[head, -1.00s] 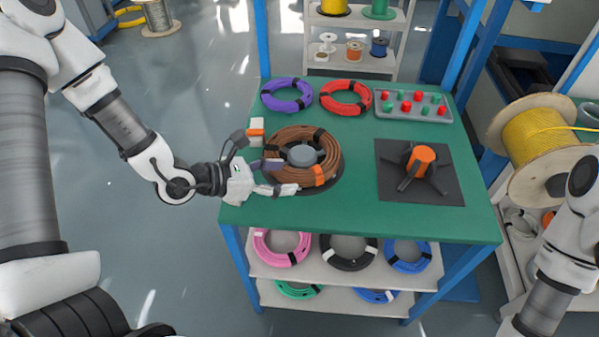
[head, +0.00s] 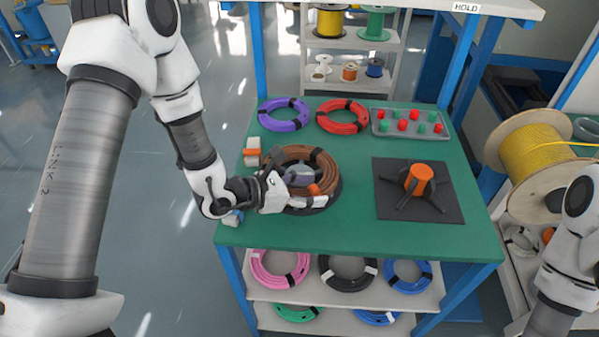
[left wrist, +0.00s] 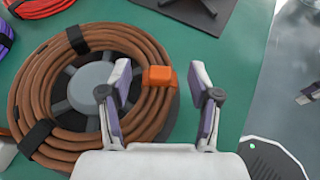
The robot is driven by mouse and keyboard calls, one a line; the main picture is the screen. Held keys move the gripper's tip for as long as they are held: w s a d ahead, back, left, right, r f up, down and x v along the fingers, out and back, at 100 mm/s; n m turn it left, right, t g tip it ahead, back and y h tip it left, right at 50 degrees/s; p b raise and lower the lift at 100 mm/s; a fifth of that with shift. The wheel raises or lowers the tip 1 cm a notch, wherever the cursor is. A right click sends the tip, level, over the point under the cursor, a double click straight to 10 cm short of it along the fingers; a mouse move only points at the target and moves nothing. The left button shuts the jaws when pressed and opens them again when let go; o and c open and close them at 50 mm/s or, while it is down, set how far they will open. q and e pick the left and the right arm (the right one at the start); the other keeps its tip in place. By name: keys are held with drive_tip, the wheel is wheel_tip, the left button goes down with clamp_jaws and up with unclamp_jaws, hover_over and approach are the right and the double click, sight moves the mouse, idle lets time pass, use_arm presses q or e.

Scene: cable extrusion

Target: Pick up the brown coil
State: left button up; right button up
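The brown coil (head: 331,170) lies flat around a grey hub on a dark round base, on the left half of the green table. It has black bands and an orange tag. In the left wrist view the coil (left wrist: 28,92) fills the left side, with its orange tag (left wrist: 159,77) between my fingers. My left gripper (head: 310,189) is over the coil's front right part. In the left wrist view the open gripper (left wrist: 161,76) has one finger over the coil's inner side and the other outside its rim. Contact cannot be told. My right gripper is out of view.
A purple coil (head: 283,126), a red coil (head: 343,130) and a button tray (head: 411,114) line the table's back. A black stand with an orange top (head: 420,178) is on the right. The front strip of the green table (head: 350,238) is clear.

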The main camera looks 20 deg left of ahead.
use_arm(q)
clamp_jaws()
drive_tip(key=shift+r, duration=0.1)
